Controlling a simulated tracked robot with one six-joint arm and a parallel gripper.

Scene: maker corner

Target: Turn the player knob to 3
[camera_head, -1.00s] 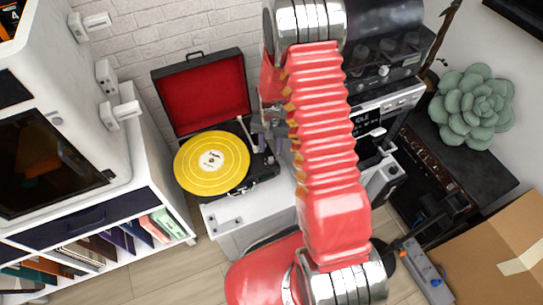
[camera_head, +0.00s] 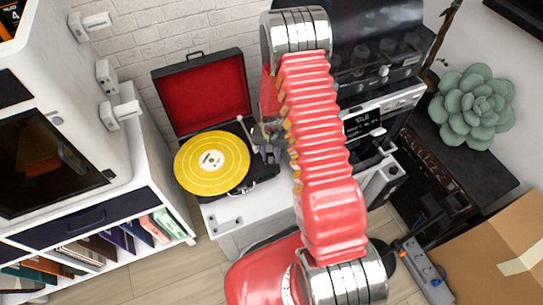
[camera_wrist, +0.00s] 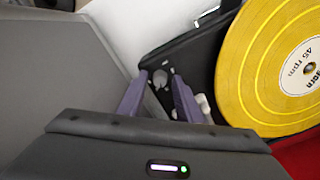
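The record player (camera_head: 237,186) stands open on a white cabinet, with a yellow record (camera_head: 211,162) on its platter and a red-lined lid. Its black deck also shows in the wrist view (camera_wrist: 190,50). A round grey knob (camera_wrist: 160,78) sits on the deck beside the record. Smaller controls lie near it; no scale numbers are readable. My gripper (camera_wrist: 158,75) has its two purple fingers apart. The knob appears between the fingertips, and I cannot tell whether they touch it. In the head view my gripper (camera_head: 270,150) is over the deck's right side, partly hidden by my arm.
The player's tonearm (camera_head: 245,132) stands close to my gripper. A white shelf unit (camera_head: 130,215) is at left. A succulent (camera_head: 474,107) and a cardboard box (camera_head: 490,250) are at right.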

